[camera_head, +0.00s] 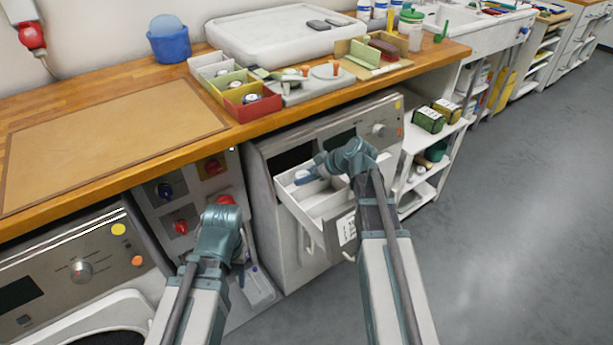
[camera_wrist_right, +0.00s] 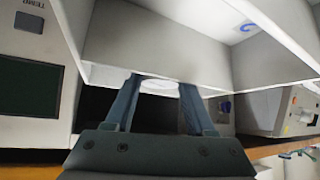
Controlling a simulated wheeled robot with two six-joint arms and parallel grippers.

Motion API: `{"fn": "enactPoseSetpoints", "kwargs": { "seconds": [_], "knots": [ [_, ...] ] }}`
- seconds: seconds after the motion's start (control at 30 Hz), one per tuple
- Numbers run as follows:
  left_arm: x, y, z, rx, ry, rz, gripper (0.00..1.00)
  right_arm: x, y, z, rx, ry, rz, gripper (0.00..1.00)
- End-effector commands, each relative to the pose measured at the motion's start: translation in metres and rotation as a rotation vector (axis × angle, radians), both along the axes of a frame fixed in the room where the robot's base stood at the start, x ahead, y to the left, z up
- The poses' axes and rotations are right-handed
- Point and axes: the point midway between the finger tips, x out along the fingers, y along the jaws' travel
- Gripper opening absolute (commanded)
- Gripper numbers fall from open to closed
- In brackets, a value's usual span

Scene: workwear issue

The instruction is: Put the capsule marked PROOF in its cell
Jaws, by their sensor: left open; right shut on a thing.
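The pulled-out drawer (camera_head: 330,205) on the front of a white machine has an open top, with pale walls dividing it into cells. My right gripper (camera_head: 312,172) is at the drawer's back part, shut on a small white capsule. The capsule shows as a pale rounded piece between the fingers in the right wrist view (camera_wrist_right: 158,85); no marking on it can be read. A pale drawer wall (camera_wrist_right: 170,45) lies just beyond the fingertips, and a blue mark (camera_wrist_right: 247,27) shows inside. My left gripper (camera_head: 226,235) is away from the drawer, by a panel with knobs; its fingers are largely hidden.
The wooden worktop (camera_head: 150,165) runs above the machine. It carries a divided box with a red compartment (camera_head: 252,108), a grey fixture (camera_head: 310,90), a white tray (camera_head: 280,35) and a blue tub (camera_head: 169,45). Shelves (camera_head: 440,140) stand right of the machine; the grey floor (camera_head: 500,220) is clear.

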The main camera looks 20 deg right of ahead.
Motion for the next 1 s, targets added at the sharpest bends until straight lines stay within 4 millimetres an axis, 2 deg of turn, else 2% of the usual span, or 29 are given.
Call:
{"fn": "enactPoseSetpoints", "kwargs": {
  "seconds": [0.2,0.23,0.4,0.8,1.0],
  "knots": [
    [0.0,0.0,-0.004,0.0,0.0,0.0,0.5,-0.001,0.0,-0.005,-0.004,0.002,0.001,0.01],
    [0.0,0.0,-0.004,0.0,0.0,0.0,0.5,-0.001,0.0,-0.005,-0.004,0.002,0.002,0.57],
    [0.0,0.0,-0.004,0.0,0.0,0.0,0.5,-0.002,0.0,-0.005,-0.004,0.003,0.004,0.85],
    [0.0,0.0,-0.003,0.0,0.0,0.0,0.5,-0.004,0.001,-0.004,-0.005,0.006,0.007,0.85],
    [0.0,0.0,0.016,0.0,0.0,0.0,0.5,-0.005,0.0,0.015,-0.005,0.005,0.006,0.85]
  ]
}}
